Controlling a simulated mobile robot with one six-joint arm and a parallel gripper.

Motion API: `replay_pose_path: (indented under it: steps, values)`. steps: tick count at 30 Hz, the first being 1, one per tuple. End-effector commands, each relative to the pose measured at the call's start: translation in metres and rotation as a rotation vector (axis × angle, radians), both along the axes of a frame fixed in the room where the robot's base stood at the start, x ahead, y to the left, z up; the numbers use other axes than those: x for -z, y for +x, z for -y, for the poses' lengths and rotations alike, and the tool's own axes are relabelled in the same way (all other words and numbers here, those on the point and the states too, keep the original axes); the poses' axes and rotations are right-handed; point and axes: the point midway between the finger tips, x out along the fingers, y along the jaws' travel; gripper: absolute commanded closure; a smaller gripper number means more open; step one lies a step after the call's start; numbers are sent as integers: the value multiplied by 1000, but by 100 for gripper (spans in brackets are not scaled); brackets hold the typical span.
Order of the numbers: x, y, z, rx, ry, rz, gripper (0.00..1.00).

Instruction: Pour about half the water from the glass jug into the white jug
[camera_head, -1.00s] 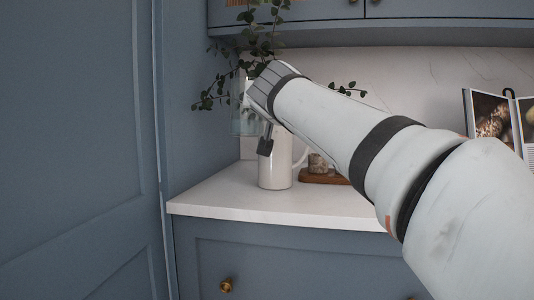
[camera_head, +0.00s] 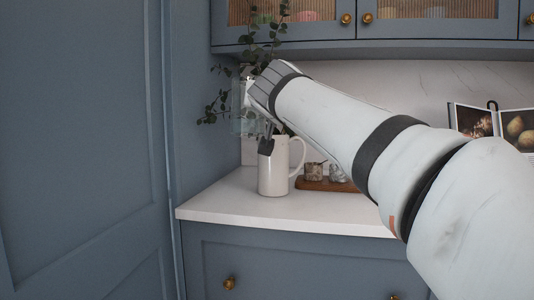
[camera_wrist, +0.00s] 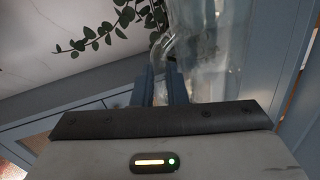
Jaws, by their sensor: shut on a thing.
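The white jug (camera_head: 272,177) stands upright on the white counter, its handle to the right. The glass jug (camera_head: 238,112) is clear and held up in the air, to the left of and above the white jug in the head view. My gripper (camera_head: 266,146) hides part of it. In the wrist view, my gripper (camera_wrist: 162,82) has its dark fingers closed on the handle of the glass jug (camera_wrist: 207,60), whose clear body fills the upper middle. I cannot make out the water level. No stream of water shows.
A leafy plant (camera_head: 262,40) rises behind the glass jug. A wooden board (camera_head: 330,186) with small jars is right of the white jug. An open book (camera_head: 495,122) stands farther right. A tall blue panel (camera_head: 85,150) bounds the left; wall cupboards (camera_head: 380,28) hang above.

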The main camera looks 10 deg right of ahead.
Motion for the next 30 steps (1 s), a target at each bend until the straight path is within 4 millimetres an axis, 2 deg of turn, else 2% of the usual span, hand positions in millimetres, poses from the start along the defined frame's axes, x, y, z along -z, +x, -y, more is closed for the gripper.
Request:
replay_pose_path:
  steps: [1, 30]
  values:
    - [-18, -1, 0, -1, 1, 3, 100]
    - [-238, -1, 0, -2, 1, 3, 100]
